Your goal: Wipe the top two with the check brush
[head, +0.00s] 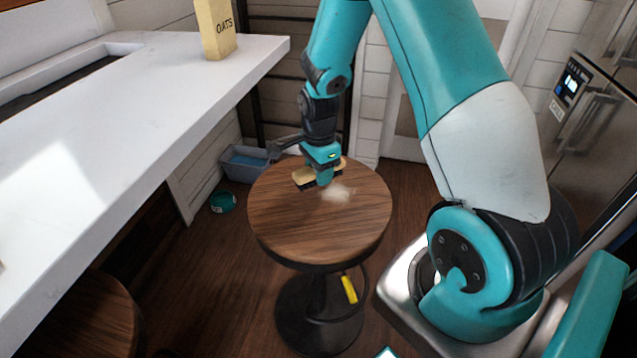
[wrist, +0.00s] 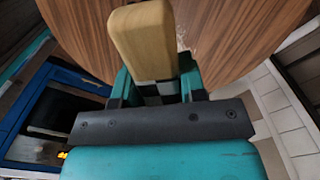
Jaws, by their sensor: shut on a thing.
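My gripper (head: 322,178) is shut on a brush and holds it at the round wooden stool top (head: 300,235), near its far side. The brush (head: 304,177) has a pale wooden body and a dark underside. In the wrist view the brush (wrist: 143,38) stands out from between the fingers, with a black-and-white check patch (wrist: 160,92) near the jaws. A pale dusty smear (head: 338,192) lies on the stool top just right of the brush. The gripper hides part of the brush, and I cannot tell whether it touches the wood.
A second round wooden stool top (head: 85,318) is at the lower left. A white counter (head: 120,150) with an oats box (head: 215,28) runs along the left. A grey-blue bin (head: 243,165) and a green bowl (head: 222,202) are on the floor. A fridge (head: 590,110) stands right.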

